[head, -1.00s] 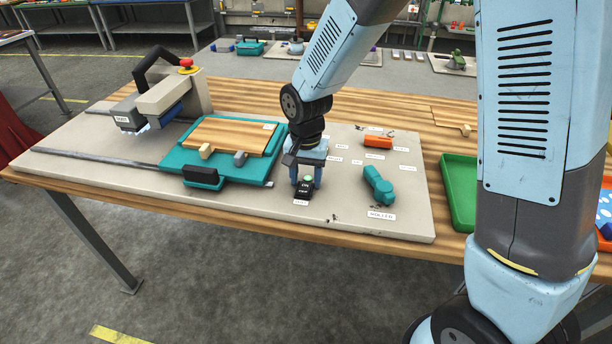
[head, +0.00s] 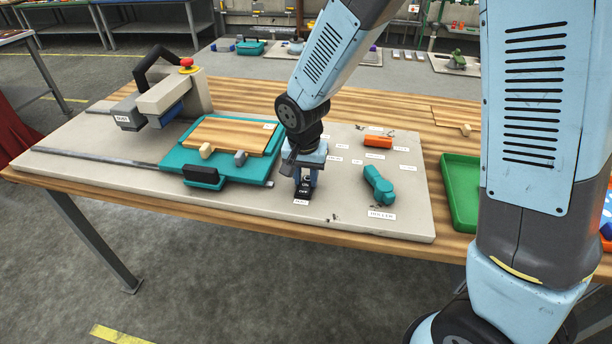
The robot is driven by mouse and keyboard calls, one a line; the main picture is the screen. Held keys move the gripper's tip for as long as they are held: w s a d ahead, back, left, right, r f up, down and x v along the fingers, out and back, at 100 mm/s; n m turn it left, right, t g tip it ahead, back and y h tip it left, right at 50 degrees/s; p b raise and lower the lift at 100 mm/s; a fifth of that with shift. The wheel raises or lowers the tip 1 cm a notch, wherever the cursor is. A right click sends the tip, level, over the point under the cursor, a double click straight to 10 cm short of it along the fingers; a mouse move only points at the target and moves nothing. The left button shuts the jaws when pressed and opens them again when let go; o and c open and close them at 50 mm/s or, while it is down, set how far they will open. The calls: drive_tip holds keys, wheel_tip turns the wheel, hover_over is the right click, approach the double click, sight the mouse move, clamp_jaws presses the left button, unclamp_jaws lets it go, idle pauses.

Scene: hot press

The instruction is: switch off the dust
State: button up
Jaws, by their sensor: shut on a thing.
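A small black switch (head: 304,191) with ON and OFF lettering stands on the pale board, with a small white label in front of it. The label is too small to read for certain. No green light shows on the switch. My gripper (head: 305,178) points down over the switch, with its fingers shut on it and partly hiding its upper part. At the left, the grey head (head: 127,113) of the press has no bright patch beneath it.
A teal tray (head: 183,163) with a wooden board lies left of my gripper. A teal roller (head: 378,185) and an orange block (head: 378,141) lie to the right. A green tray (head: 462,205) stands farther right.

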sight(303, 194)
drive_tip(key=shift+s+r+t, duration=0.1)
drive_tip(key=shift+s+t, duration=0.15)
drive_tip(key=shift+t, duration=0.45)
drive_tip(key=o, duration=1.1)
drive_tip(key=shift+c, duration=0.2)
drive_tip(key=shift+r, duration=0.1)
drive_tip(key=v, duration=1.3)
drive_tip(key=shift+r, duration=0.25)
